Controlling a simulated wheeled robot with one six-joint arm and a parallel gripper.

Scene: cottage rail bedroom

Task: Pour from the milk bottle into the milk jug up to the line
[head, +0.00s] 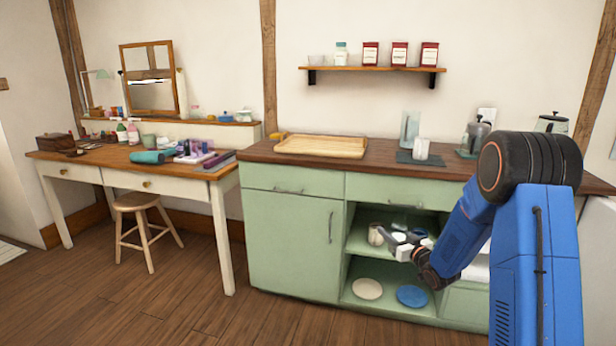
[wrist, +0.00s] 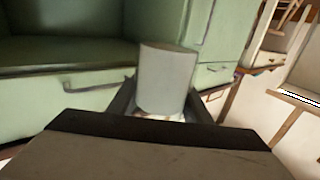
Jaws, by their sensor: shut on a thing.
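My gripper (head: 405,250) is low in front of the open shelves of the green cabinet. In the wrist view, my gripper (wrist: 162,100) is shut on a plain pale grey-white cylinder (wrist: 167,75). The same pale thing (head: 403,253) shows small in the head view; I cannot tell whether it is the milk bottle. On the counter, a white vessel (head: 421,149) stands on a dark mat, with a tall clear or grey vessel (head: 410,126) just behind it. I cannot tell which is the milk jug. No fill line or milk level is readable.
The wooden counter (head: 375,152) also holds a wooden tray (head: 322,146) at left and a kettle-like pot (head: 475,136) at right. Small dishes stand on the upper open shelf; a cream plate (head: 367,288) and a blue plate (head: 412,296) lie below.

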